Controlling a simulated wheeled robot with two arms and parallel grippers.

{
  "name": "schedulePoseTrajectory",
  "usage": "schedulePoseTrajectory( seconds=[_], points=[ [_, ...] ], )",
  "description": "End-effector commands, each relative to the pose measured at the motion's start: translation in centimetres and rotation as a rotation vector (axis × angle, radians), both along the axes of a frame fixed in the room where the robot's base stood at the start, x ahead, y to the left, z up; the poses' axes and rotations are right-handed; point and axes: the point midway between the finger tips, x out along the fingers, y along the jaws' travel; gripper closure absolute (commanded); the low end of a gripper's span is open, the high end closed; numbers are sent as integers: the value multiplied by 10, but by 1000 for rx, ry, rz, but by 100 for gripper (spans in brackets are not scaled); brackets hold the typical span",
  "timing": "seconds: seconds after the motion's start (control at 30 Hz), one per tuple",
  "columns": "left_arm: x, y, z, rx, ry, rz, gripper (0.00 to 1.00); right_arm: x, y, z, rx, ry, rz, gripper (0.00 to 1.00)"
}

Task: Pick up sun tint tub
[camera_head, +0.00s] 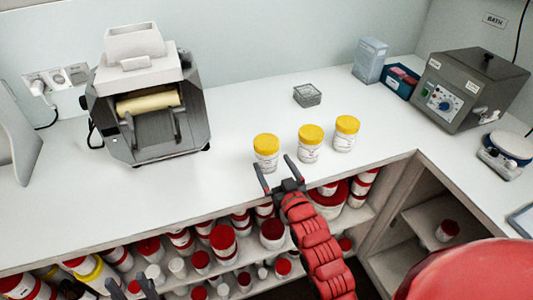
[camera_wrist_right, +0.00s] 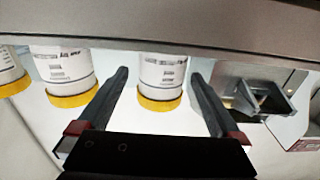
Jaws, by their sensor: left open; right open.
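Three white tubs with yellow lids stand upright in a row on the counter: a left one (camera_head: 266,152), a middle one (camera_head: 309,148) and a right one (camera_head: 345,137). Their labels are too small to read, so I cannot tell which is the sun tint tub. My right gripper (camera_head: 272,164) is open and empty at the counter's front edge, just in front of the left tub. In the right wrist view, which is upside down, this tub (camera_wrist_right: 162,72) shows between the fingers, beyond their tips. My left gripper (camera_head: 132,288) is open at the bottom left, low before the shelves.
A roller mill (camera_head: 150,105) stands on the counter at left. A grey bath unit (camera_head: 468,92) and a blue box (camera_head: 399,83) stand at right. Shelves below the counter hold several red-lidded tubs (camera_head: 223,240).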

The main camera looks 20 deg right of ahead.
Motion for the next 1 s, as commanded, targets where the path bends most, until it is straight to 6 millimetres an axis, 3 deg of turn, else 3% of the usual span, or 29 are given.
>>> schedulePoseTrajectory(
  seconds=[0.17, 0.4, 0.67, 1.0],
  points=[
    [0, 0, 7, 0, 0, 0, 50, 13, 2, 3, 0, 0, 1, 0],
    [0, 0, 19, 0, 0, 0, 50, 47, 6, 6, 1, -3, 1, 0],
    [0, 0, 19, 0, 0, 0, 50, 52, 6, 2, 0, -1, -1, 0],
    [0, 0, 19, 0, 0, 0, 50, 52, 5, 3, 0, -1, -1, 58]
  ],
)
